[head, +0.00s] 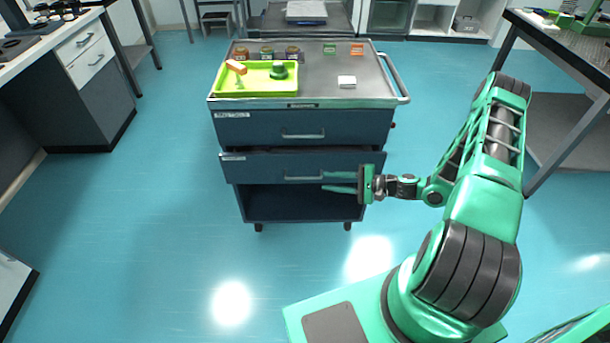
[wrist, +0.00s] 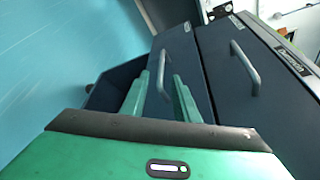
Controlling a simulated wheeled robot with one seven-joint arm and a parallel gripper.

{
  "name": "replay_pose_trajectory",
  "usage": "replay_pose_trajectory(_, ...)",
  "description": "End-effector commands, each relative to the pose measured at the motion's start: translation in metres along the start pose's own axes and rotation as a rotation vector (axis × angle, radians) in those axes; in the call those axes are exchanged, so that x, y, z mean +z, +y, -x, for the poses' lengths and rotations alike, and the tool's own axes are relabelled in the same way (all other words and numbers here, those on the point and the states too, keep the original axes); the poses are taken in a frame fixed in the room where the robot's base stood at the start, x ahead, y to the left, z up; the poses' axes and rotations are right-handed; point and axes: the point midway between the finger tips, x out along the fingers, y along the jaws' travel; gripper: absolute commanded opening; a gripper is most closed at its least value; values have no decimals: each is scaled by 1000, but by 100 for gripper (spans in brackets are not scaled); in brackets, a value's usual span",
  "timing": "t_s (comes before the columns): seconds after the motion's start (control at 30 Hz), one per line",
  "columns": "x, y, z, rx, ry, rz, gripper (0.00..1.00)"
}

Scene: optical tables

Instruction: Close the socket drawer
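A dark blue tool cart has two drawers with grey bar handles and small white labels too small to read. The lower drawer (head: 262,168) stands out a little from the cart; the upper drawer (head: 262,128) looks flush. I cannot read which one is the socket drawer. My gripper (head: 323,181) is in front of the lower drawer's right half, fingers pointing left, spread apart. In the wrist view, the open fingers (wrist: 161,76) are around or just short of the lower drawer's handle (wrist: 161,62); contact cannot be told. The upper drawer's handle (wrist: 246,68) is to the right.
An open shelf (head: 300,203) lies below the drawers. A workbench (head: 570,45) stands at right, a drawer cabinet (head: 85,95) at left. The floor around the cart is clear.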

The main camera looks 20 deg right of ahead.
Motion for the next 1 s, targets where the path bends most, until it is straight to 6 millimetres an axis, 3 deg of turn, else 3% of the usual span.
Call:
replay_pose_trajectory(0.23,-4,-3,-10,-18,9,3,28)
replay_pose_trajectory(0.7,-8,-5,-81,-19,15,0,28)
replay_pose_trajectory(1.0,-9,-6,-95,-19,17,0,28)
